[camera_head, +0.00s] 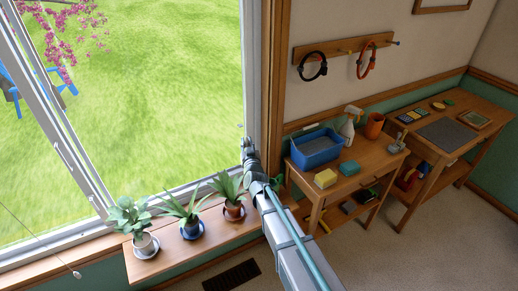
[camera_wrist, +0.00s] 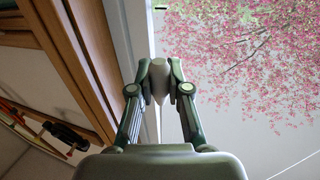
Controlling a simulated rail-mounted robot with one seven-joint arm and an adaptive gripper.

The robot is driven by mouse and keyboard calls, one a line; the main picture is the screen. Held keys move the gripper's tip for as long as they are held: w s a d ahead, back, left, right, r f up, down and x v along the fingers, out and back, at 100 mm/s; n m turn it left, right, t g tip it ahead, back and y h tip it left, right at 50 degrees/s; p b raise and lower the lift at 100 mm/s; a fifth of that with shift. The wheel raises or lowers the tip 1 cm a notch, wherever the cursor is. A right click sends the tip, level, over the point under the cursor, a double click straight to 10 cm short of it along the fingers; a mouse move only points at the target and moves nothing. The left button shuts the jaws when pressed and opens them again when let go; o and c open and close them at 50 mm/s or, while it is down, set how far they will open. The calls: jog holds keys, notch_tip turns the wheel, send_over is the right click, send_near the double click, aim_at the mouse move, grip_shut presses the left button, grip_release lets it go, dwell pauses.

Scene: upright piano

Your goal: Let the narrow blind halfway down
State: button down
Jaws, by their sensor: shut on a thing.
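In the wrist view, my gripper (camera_wrist: 159,82) has both fingers closed on a pale, tapered cord pull (camera_wrist: 158,70). In the head view, my gripper (camera_head: 246,145) is at the right edge of the window, beside the light window frame (camera_head: 254,75) and above the sill shelf; the pull is too small there to make out clearly. Another small white pull (camera_head: 77,275) hangs on a thin cord at the lower left, far from my gripper. I cannot make out the narrow blind's fabric in either view.
Several potted plants stand on the sill shelf (camera_head: 165,263) left of and below my arm. To the right, a wooden table (camera_head: 318,192) holds a blue tub (camera_head: 317,150), sponges and a spray bottle. Hoops hang from a wall rack (camera_head: 345,47).

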jog(key=shift+r, duration=0.9)
jog(key=shift+p, duration=0.3)
notch_tip(320, 180, up, 9)
jog(key=p, duration=0.7)
jog(key=shift+r+p, duration=0.35)
jog(key=shift+p, duration=0.2)
notch_tip(320, 180, up, 8)
jog(key=p, duration=0.3)
jog(key=shift+r, duration=0.15)
notch_tip(320, 180, up, 9)
